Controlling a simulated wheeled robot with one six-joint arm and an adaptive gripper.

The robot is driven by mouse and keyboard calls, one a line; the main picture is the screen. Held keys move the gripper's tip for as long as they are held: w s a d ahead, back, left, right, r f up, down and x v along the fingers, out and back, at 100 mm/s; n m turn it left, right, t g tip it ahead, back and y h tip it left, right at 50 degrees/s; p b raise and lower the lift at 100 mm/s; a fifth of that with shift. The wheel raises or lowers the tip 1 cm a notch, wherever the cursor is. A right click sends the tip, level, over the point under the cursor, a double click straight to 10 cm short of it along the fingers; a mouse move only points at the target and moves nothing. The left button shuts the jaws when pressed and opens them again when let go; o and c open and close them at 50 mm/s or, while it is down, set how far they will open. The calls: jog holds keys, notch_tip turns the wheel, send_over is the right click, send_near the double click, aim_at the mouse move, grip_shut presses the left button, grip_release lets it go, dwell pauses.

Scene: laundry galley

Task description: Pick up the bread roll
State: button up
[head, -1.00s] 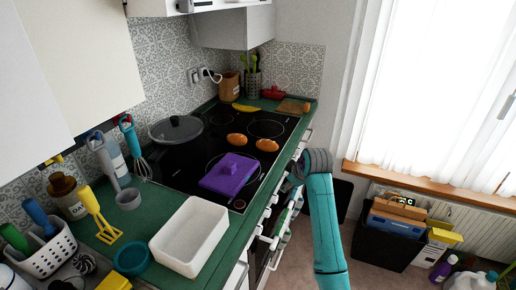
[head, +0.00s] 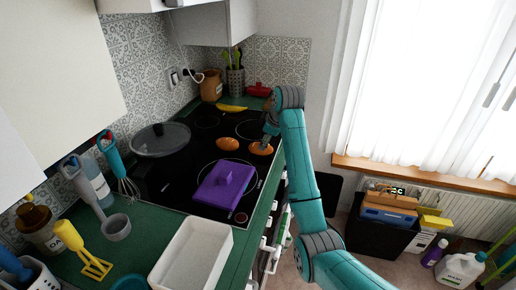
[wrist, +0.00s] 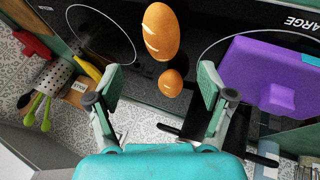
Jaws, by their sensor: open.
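Two orange-brown bread rolls lie on the black cooktop (head: 203,176): a left roll (head: 228,143) and a right roll (head: 260,148). My gripper (head: 267,138) is at the right roll, just above or behind it; contact cannot be told. In the wrist view, my gripper (wrist: 160,72) is open and empty, with its fingers wide apart. There, the larger, nearer roll (wrist: 161,30) lies beyond the fingertips, roughly in line with the gap. A smaller, farther roll (wrist: 171,82) shows between the fingers.
A purple lidded box (head: 224,187) stands close by on the cooktop. A glass-lidded pot (head: 160,142) is at the left, and a banana (head: 232,108) lies behind. A white tub (head: 192,254) stands on the green counter in front. A utensil holder (head: 236,82) stands at the back.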

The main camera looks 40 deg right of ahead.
jog(key=x, duration=0.2)
jog(key=shift+w+f, duration=0.2)
jog(key=shift+f, duration=0.15)
jog(key=shift+s+x, duration=0.15)
jog(key=shift+x, duration=1.2)
jog(key=shift+s+x, duration=0.15)
jog(key=shift+x, duration=1.15)
jog(key=shift+d+f, duration=0.15)
jog(key=c, duration=1.3)
jog(key=shift+o, duration=0.2)
